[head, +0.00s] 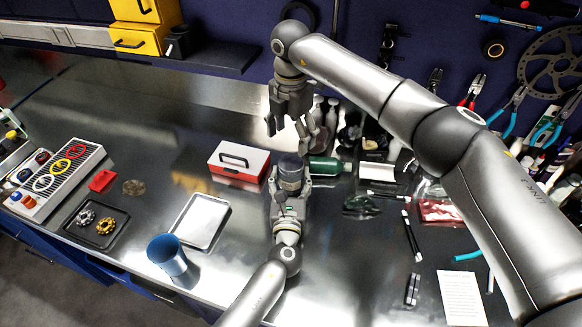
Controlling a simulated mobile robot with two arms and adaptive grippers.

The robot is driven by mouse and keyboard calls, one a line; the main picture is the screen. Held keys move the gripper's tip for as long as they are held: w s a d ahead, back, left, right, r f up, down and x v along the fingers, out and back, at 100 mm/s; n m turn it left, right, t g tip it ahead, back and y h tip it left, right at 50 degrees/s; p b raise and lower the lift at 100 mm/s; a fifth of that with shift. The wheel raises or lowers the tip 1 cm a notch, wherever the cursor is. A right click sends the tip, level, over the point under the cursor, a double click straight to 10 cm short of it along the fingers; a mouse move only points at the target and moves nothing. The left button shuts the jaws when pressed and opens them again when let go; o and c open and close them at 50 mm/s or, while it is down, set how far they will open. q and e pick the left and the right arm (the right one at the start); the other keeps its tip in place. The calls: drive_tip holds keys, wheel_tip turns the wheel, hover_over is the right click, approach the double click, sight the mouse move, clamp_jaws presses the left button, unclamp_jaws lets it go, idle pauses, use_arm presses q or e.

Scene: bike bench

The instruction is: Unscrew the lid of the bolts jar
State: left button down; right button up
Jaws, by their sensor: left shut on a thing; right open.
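The bolts jar (291,179) is a small dark, greyish cylinder standing up between the fingers of my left gripper (290,187). Its dark lid (291,162) shows on top, above the fingers. My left gripper is shut on the jar's body, and its fingers hide part of the sides. My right gripper (289,131) is open and empty, and its fingers point down. It appears above and behind the lid in the picture, apart from it. The bolts inside cannot be made out.
A red and white box (239,164) stands close left of the jar, and a green bottle (325,167) lies close right. A silver tray (201,222) and a blue cup (167,256) are at front left. Tools and bags crowd the right. The bench's left middle has free room.

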sight(291, 162)
drive_tip(key=m, duration=1.3)
drive_tip(key=shift+f, duration=4.05)
drive_tip(key=shift+c, duration=0.2)
